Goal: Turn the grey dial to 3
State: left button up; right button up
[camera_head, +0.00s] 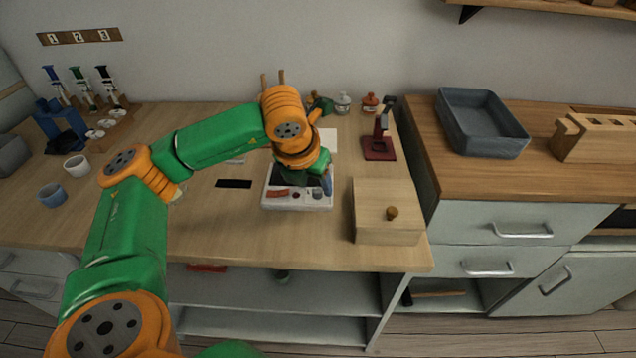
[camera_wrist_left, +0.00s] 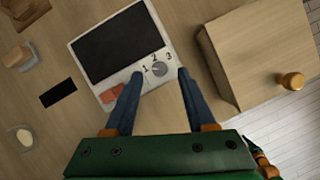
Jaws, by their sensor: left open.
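The grey dial (camera_wrist_left: 160,69) is a small round knob on the white panel of a device (camera_wrist_left: 122,44) with a dark screen. The marks 1, 2 and 3 sit in an arc around its upper side in the left wrist view; which mark it points at is too small to tell. A red patch lies left of it. My left gripper (camera_wrist_left: 160,74) is open, its blue fingertips on either side of the dial with gaps showing. In the head view the device (camera_head: 286,204) is partly hidden by my left gripper (camera_head: 318,183). My right gripper is not in view.
A wooden box with a knob (camera_head: 385,222) stands right of the device. A dark red stand (camera_head: 380,150) is behind it. A black flat piece (camera_head: 233,184) lies on the left. Cups (camera_head: 76,166) stand further left. The table's front edge is close to the device.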

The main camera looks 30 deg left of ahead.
aim_at(317, 193)
pick_arm(q)
jog(key=shift+x, duration=1.1)
grip_shut()
